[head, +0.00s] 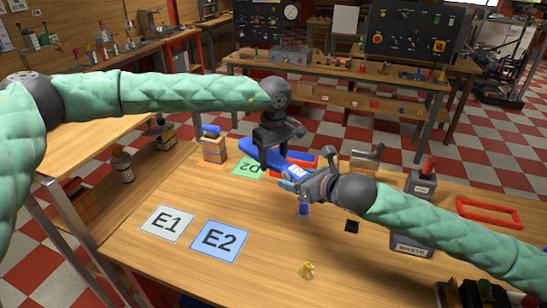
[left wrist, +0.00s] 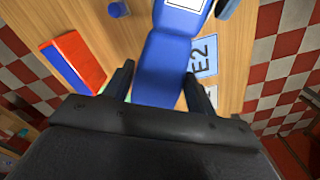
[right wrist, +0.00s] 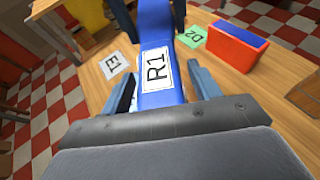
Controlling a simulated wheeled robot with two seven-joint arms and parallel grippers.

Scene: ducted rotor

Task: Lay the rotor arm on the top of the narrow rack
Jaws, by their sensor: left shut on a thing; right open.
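The blue rotor arm (head: 254,151) carries a white label reading R1, clear in the right wrist view (right wrist: 156,68). It is held above the table. My left gripper (head: 270,157) is shut on one part of it; the left wrist view shows the rotor arm (left wrist: 160,68) between its fingers. My right gripper (head: 293,183) is open, with its fingers (right wrist: 163,92) on either side of the labelled end. A red and blue block-like piece (right wrist: 236,46) stands beside the rotor arm, partly hidden in the head view; I cannot tell whether it is the narrow rack.
Flat cards E1 (head: 167,223), E2 (head: 219,240) and green D2 (head: 246,168) lie on the table. A red frame (head: 489,212) lies at right. The front middle is mostly clear.

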